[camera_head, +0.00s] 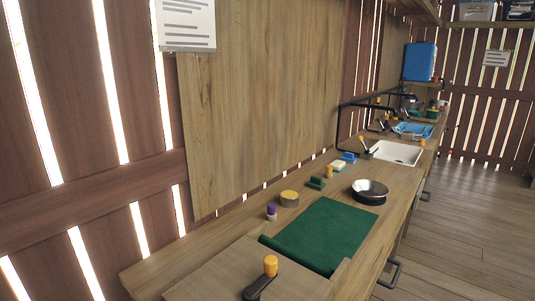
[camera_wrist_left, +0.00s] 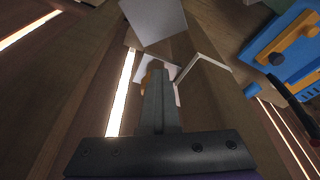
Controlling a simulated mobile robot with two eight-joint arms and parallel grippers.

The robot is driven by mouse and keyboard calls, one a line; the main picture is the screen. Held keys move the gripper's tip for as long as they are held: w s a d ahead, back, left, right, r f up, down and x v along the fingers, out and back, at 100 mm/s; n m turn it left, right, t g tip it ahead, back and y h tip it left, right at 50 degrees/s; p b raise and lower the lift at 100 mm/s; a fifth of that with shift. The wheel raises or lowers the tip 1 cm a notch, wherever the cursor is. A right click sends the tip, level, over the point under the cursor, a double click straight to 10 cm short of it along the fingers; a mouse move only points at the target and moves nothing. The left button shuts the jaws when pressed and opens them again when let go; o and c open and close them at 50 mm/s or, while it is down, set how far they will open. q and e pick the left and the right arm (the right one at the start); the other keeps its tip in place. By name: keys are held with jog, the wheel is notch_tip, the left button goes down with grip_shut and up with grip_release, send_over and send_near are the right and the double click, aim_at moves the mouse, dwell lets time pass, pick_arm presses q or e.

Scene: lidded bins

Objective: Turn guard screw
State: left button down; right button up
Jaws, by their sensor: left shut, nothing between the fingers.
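My left gripper (camera_wrist_left: 158,80) shows in the left wrist view, with its grey fingers together and nothing visible held between them. A small orange-yellow piece (camera_wrist_left: 143,84) shows just left of the fingers, partly hidden by them; I cannot tell what it is or whether they touch. No guard screw can be made out for certain in either view. Neither gripper shows in the head view. My right gripper is not seen.
A wooden counter (camera_head: 235,256) runs along the wall with a green mat (camera_head: 325,235), a dark bowl (camera_head: 369,191) and a white sink (camera_head: 397,152). A yellow-topped black tool (camera_head: 260,286) lies at the near end. Blue and yellow equipment (camera_wrist_left: 285,50) is right in the wrist view.

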pick_arm(q)
jog(key=shift+w+d, duration=0.1)
jog(key=shift+w, duration=1.15)
jog(key=shift+d+b, duration=0.2)
jog(key=shift+b, duration=0.1)
notch_tip(320, 180, up, 6)
jog(key=p, duration=0.3)
jog(key=shift+d, duration=0.25)
jog(key=shift+r+p, duration=0.15)
jog(key=shift+p, duration=0.15)
